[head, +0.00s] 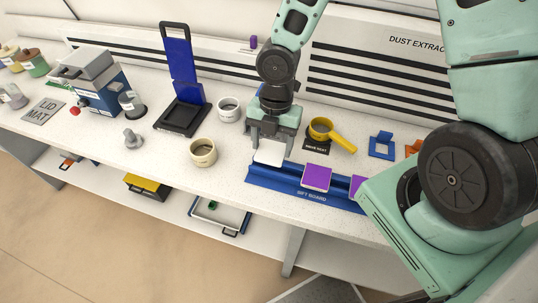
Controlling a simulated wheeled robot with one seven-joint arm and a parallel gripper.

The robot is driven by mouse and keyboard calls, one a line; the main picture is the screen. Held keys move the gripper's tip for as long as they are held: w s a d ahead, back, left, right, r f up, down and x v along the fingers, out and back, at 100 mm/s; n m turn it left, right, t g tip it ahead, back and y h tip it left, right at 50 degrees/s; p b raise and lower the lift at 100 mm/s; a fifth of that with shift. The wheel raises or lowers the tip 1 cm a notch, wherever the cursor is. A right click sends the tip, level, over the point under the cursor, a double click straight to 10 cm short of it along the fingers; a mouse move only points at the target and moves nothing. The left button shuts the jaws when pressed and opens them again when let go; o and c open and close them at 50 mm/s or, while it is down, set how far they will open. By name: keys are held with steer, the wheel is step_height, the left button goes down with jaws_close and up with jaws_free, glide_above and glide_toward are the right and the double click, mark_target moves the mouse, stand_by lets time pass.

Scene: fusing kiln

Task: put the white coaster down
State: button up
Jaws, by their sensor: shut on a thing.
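My gripper (268,143) points down over the left end of the blue board (262,175) marked as a gift board. It is shut on the white coaster (269,153), a pale square tile. The coaster is at the board's left end. I cannot tell whether it touches the board. A purple coaster (316,177) lies on the board just to the right. Part of another purple coaster (357,186) shows further right, cut off by my arm. The rest of the board's right end is hidden behind my arm.
A cream cup (203,152) and a white cup (229,109) stand left of my gripper. A yellow sieve-like tool (323,130) on a black mat and a blue stand (382,146) are to the right. The bench's front edge runs close below the board.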

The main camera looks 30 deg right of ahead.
mark_target(273, 148)
steer(key=shift+d+f, duration=0.1)
steer(key=shift+f, duration=2.05)
steer(key=shift+f+b, duration=0.1)
steer(key=shift+b, duration=0.2)
steer(key=shift+f+b, duration=0.35)
steer(key=shift+f, duration=0.2)
steer(key=o, duration=1)
steer(key=shift+o, duration=0.2)
